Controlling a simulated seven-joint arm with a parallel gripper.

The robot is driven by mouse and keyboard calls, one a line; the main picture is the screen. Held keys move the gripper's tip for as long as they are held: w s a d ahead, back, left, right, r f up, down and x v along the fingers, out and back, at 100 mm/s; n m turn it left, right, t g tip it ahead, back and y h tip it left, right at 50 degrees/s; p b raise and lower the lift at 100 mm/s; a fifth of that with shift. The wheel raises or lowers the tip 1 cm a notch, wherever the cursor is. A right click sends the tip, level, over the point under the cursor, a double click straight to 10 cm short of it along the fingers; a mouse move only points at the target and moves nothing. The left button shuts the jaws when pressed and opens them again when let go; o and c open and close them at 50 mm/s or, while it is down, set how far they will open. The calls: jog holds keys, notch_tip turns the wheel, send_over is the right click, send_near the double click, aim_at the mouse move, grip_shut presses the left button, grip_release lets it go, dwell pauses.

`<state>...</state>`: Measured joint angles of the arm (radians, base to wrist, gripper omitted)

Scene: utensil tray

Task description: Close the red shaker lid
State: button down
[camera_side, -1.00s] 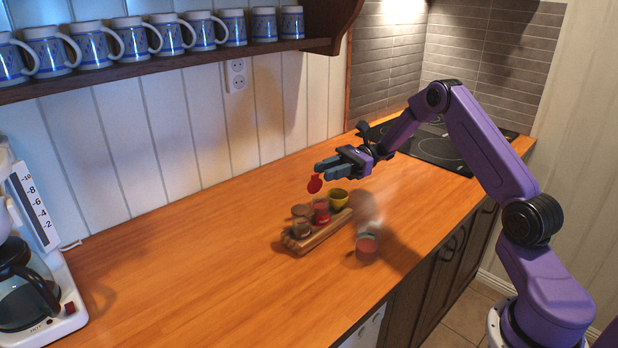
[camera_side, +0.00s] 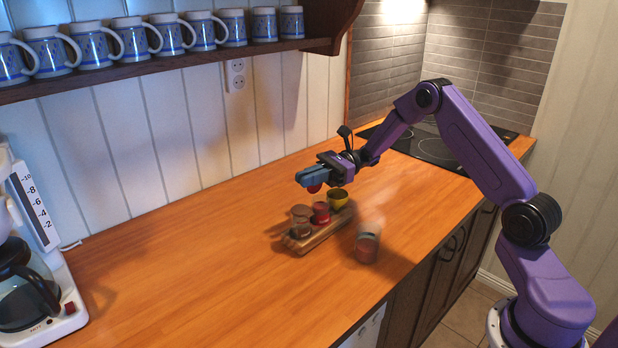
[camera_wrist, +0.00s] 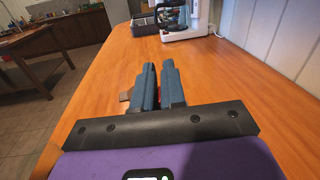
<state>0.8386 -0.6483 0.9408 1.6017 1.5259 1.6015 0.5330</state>
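The red shaker (camera_side: 320,212) stands in a small wooden tray (camera_side: 318,238) on the counter. Its red lid (camera_side: 314,188) stands raised above the shaker, partly hidden behind my fingers. My gripper (camera_side: 303,181) is just above the tray, its fingers against or very near the lid; I cannot tell if they touch. In the wrist view my gripper's blue fingers (camera_wrist: 158,66) lie side by side, with only a narrow gap. Red shows between and beside them. The fingers look shut and do not clearly grip the lid.
A yellow bowl-like cup (camera_side: 338,199) and small brownish jars (camera_side: 300,229) share the tray. A coffee maker (camera_side: 38,295) is far left. The counter (camera_side: 190,255) between is clear.

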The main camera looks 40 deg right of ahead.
aim_at(318, 189)
jog(key=shift+s+n, duration=0.15)
jog(key=shift+n, duration=0.15)
jog(key=n, duration=0.1)
jog(key=s+n, duration=0.1)
jog(key=n, duration=0.1)
jog(key=s+n, duration=0.1)
jog(key=shift+a+f, duration=0.15)
jog(key=shift+f, duration=0.1)
jog(key=n, duration=0.2)
jog(key=s+f+n, duration=0.1)
jog(key=shift+s+a+n, duration=0.1)
jog(key=shift+s+n, duration=0.05)
jog(key=shift+n, duration=0.25)
jog(key=shift+s+f+n, duration=0.2)
jog(key=shift+f+n, duration=0.05)
jog(key=shift+n, duration=0.35)
jog(key=shift+s+f+n, duration=0.15)
jog(key=shift+f+n, duration=0.05)
jog(key=shift+n, duration=0.4)
